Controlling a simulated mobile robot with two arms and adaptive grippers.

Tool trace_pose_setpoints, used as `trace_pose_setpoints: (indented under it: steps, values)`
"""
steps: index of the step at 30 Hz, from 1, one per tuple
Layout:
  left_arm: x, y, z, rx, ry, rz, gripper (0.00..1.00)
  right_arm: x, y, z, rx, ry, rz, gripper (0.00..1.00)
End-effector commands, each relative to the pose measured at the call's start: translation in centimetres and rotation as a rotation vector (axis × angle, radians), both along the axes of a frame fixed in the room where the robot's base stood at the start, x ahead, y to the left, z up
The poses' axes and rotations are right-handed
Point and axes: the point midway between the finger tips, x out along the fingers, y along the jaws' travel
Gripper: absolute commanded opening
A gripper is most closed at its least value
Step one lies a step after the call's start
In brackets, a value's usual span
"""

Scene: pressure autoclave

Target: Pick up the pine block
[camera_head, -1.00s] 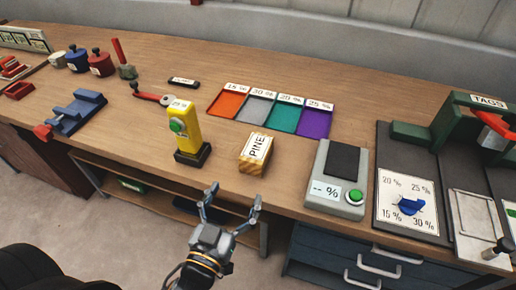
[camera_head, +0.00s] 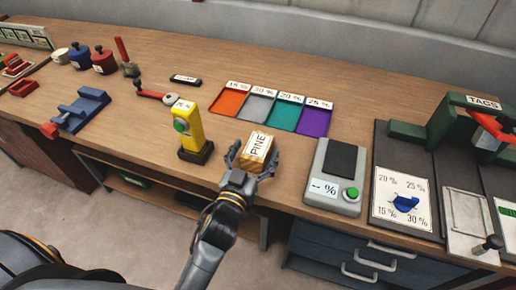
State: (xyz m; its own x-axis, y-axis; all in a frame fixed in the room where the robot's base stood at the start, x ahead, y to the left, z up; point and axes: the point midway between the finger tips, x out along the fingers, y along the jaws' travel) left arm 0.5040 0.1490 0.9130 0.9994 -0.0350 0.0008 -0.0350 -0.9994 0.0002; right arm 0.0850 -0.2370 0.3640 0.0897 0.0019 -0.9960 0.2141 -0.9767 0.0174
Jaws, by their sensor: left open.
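The pine block (camera_head: 259,148) is a light wooden block with a white PINE label, resting near the front edge of the workbench. My left gripper (camera_head: 253,160) is at the block, with one finger on its left side and the other on its right. The fingers are open around the block; whether they touch it I cannot tell. The block's lower front is partly hidden by the gripper. My right gripper is not in view.
A yellow meter (camera_head: 190,130) on a dark base stands close to the left of the block. A grey device (camera_head: 333,180) with a green button is to the right. Coloured trays (camera_head: 237,103) lie behind. A blue vise (camera_head: 82,110) is farther left.

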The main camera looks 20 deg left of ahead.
Motion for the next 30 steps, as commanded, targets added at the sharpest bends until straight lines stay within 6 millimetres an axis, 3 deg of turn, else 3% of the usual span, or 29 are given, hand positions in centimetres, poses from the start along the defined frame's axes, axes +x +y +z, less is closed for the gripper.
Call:
trace_pose_setpoints:
  steps: [3,11,20,30]
  values:
    - [1.10,-0.01,-0.01,0.001,0.001,0.000,0.83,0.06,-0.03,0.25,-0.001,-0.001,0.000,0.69]
    - [1.27,0.00,-0.14,0.001,0.003,0.001,0.83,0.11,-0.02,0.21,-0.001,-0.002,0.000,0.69]
    - [1.25,-0.01,-0.13,0.001,0.002,0.000,0.22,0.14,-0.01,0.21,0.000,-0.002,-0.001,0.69]
    - [1.33,-0.01,0.18,0.000,0.000,0.000,0.18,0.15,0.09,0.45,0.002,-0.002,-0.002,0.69]
